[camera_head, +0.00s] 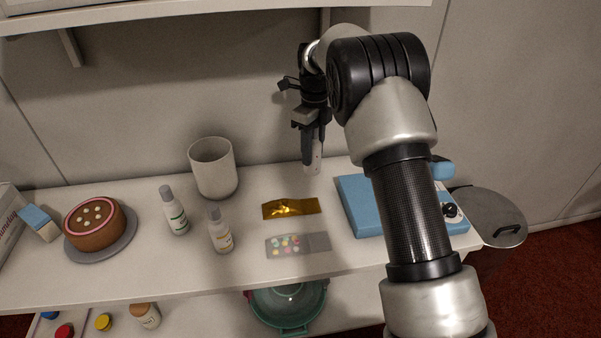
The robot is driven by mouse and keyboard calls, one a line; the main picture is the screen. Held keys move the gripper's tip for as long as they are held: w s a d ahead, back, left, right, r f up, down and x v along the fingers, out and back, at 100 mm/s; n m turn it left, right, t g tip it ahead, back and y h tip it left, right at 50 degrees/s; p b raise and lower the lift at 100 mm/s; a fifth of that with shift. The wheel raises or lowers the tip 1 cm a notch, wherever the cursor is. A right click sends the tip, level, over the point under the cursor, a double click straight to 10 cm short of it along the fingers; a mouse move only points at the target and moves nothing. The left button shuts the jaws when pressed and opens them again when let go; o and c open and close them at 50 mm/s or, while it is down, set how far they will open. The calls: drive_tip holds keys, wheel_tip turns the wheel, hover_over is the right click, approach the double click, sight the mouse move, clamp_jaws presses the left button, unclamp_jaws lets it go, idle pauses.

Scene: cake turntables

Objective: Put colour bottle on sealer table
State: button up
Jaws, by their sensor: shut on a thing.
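My gripper (313,145) points down above the back of the white table (300,252), near the wall. It is shut on a small pale thing (314,164), mostly hidden by the fingers; I cannot tell for sure that it is a colour bottle. Two white bottles with grey caps stand on the table to the left: one with a green-marked label (175,215) and one with an orange-marked label (220,237). A blue device with a dark knob, perhaps the sealer (361,208), sits at the table's right, partly hidden behind my arm.
A white cup (213,172) stands behind the bottles. A gold packet (291,208) and a packet of coloured sweets (290,244) lie mid-table. A brown cake (94,222) is at left. A lidded bin (490,214) stands at right. The lower shelf holds a green bowl (288,309).

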sight(312, 170)
wheel_tip(312, 170, down, 7)
drive_tip(key=shift+f+b, duration=0.1)
drive_tip(key=shift+b, duration=0.3)
drive_tip(key=shift+f, duration=0.1)
drive_tip(key=o, duration=1.1)
drive_tip(key=shift+o, duration=0.2)
drive_tip(key=shift+r+p, duration=0.55)
drive_tip(key=shift+r, duration=3.3)
